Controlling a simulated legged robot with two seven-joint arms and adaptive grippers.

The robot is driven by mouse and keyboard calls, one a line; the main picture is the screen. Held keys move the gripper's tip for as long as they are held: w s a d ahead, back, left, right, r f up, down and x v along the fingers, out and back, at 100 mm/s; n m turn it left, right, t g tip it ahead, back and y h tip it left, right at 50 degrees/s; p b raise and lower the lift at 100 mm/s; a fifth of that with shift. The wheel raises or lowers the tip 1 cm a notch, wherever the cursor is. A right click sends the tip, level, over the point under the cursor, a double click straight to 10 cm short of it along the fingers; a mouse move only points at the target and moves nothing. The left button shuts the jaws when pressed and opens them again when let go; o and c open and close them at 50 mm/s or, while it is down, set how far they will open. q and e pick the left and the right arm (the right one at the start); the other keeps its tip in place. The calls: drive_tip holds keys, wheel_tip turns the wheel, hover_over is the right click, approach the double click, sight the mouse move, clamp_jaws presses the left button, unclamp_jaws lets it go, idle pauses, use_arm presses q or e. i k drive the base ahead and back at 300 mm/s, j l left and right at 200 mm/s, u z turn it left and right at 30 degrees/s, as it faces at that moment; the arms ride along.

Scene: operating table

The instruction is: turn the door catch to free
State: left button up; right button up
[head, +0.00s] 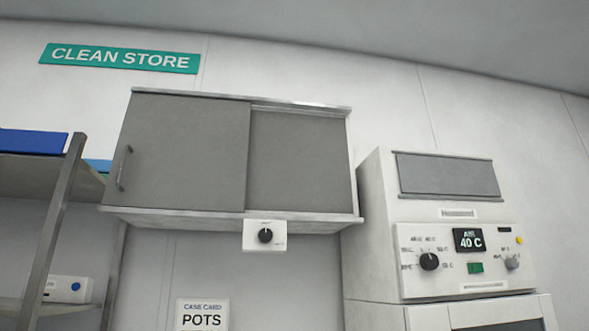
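The door catch is a round black knob (265,236) on a small white plate (250,243) under the bottom edge of the wall cabinet. Small print sits above the knob and at its lower right, too small to read. Which way the knob points is hard to tell. The cabinet has two grey sliding doors, the left door (190,150) with a bar handle (123,168) and the right door (300,160). Both doors look shut. Neither of my grippers is in view.
A white warming unit (371,215) with a black dial (429,261) and a display reading 40 C stands at the right. A metal shelf rack (50,240) stands at the left. A card reading POTS (202,313) hangs below the cabinet. The space before the knob looks clear.

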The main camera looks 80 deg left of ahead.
sight(265, 236)
drive_tip(key=i+u, duration=0.2)
drive_tip(key=u, duration=2.8)
